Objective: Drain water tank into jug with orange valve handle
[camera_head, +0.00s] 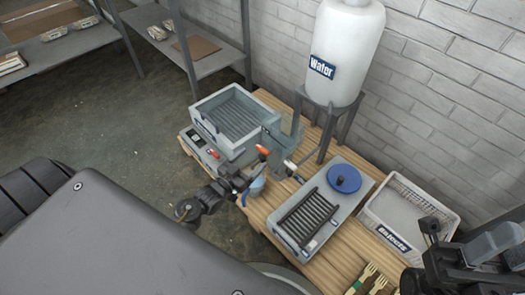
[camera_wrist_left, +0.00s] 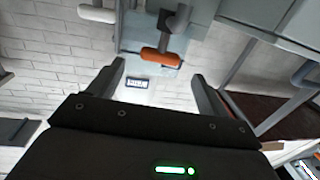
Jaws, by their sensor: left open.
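The white water tank (camera_head: 345,55) with a blue label stands on a grey stand at the back. The orange valve handle (camera_head: 263,150) shows near the middle of the head view. In the left wrist view the orange handle (camera_wrist_left: 160,57) lies crosswise beyond the open fingers, apart from them. My left gripper (camera_head: 249,176) is open and empty, just in front of and below the handle; its fingers (camera_wrist_left: 159,72) also show in the wrist view. A small light-blue object (camera_head: 257,188), perhaps the jug, is partly hidden beside the gripper. My right gripper (camera_head: 435,232) is at the lower right, its fingers unclear.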

